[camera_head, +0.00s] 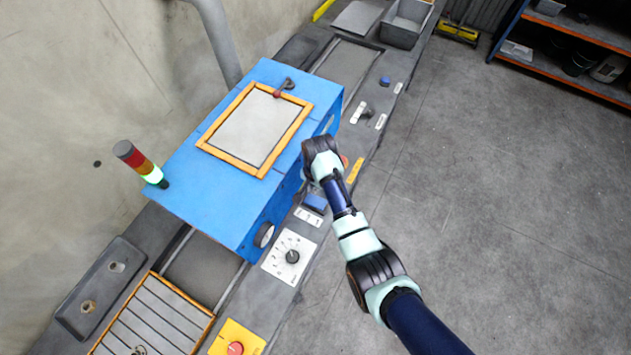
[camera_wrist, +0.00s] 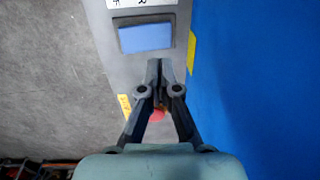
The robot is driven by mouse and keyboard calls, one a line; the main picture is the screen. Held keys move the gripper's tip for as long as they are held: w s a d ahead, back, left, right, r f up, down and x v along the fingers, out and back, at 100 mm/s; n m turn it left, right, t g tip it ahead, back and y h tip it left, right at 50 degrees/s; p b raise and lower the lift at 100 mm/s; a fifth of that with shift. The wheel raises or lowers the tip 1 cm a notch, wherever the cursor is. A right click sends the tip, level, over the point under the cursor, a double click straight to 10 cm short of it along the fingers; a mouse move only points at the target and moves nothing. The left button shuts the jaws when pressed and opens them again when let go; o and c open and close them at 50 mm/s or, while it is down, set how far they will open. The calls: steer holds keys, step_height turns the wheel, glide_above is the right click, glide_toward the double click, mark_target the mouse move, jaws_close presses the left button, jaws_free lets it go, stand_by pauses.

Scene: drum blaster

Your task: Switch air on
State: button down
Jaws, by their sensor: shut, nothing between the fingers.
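My gripper (camera_wrist: 160,66) is shut and empty in the wrist view. Its fingertips are over the grey control ledge, just below the blue screen (camera_wrist: 145,37); I cannot tell whether they touch the ledge. A red control (camera_wrist: 157,115) shows partly between the fingers, beside a yellow-orange label (camera_wrist: 124,106). In the head view my arm hides the fingers beside the blue machine (camera_head: 200,180). The ledge also carries a small black control (camera_head: 368,112) between white labels, a blue button (camera_head: 385,81) and a black dial knob (camera_head: 292,257). No readable label shows which one is the air switch.
A red button on a yellow plate (camera_head: 235,348) is at the near end. A signal tower (camera_head: 140,162) with its green section lit stands on the machine's left. Open floor (camera_head: 480,210) lies right of the ledge; a shelf (camera_head: 575,50) stands at the far right.

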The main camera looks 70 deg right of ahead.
step_height(320, 180, up, 7)
steer(key=w, duration=0.1)
steer(key=shift+p, duration=0.35)
